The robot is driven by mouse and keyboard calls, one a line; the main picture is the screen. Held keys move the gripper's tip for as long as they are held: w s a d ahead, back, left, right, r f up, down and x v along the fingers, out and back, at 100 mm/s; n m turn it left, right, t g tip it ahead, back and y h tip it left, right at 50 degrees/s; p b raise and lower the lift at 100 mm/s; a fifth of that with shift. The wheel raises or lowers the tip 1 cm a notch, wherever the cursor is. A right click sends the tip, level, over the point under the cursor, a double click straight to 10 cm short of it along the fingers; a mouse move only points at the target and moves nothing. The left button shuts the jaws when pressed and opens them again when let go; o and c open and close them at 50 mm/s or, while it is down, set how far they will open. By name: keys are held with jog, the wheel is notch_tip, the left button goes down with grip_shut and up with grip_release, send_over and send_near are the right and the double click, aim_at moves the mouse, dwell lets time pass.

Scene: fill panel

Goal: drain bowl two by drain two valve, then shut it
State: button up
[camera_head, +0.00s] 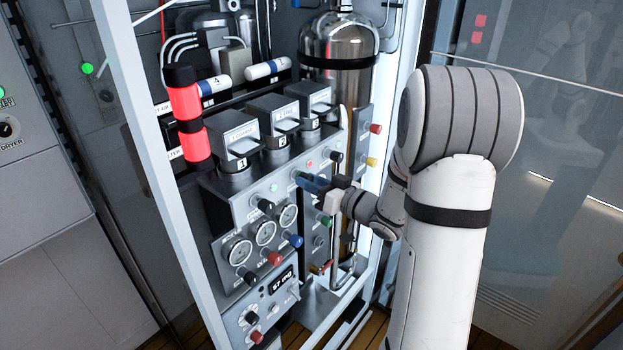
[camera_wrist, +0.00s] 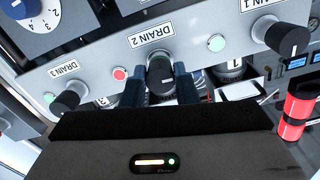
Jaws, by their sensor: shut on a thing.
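The dark drain two valve knob (camera_wrist: 161,75) sits under the DRAIN 2 label in the wrist view. My gripper (camera_wrist: 160,85) has its blue fingers closed on either side of it. A short white mark shows on the knob; its exact setting is hard to read. In the head view my gripper (camera_head: 310,183) reaches the sloped grey panel (camera_head: 245,210) from the right, and its fingers hide the knob. A grey unit (camera_head: 272,113) marked 2 stands above the panel in the middle of three; any liquid level in its bowl cannot be seen.
The DRAIN 1 knob (camera_wrist: 281,37) and DRAIN 3 knob (camera_wrist: 72,95) flank the held knob. A red lamp (camera_wrist: 120,73) is to its left, a green lamp (camera_wrist: 216,43) to its right. Gauges (camera_head: 264,232) and coloured knobs sit below. The white cabinet frame (camera_head: 150,130) stands left.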

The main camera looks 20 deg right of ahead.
jog(key=shift+r+m+p, duration=0.1)
jog(key=shift+m+p, duration=3.75)
jog(key=shift+m, duration=4.85)
jog(key=o, duration=1)
jog(key=shift+s, duration=0.1)
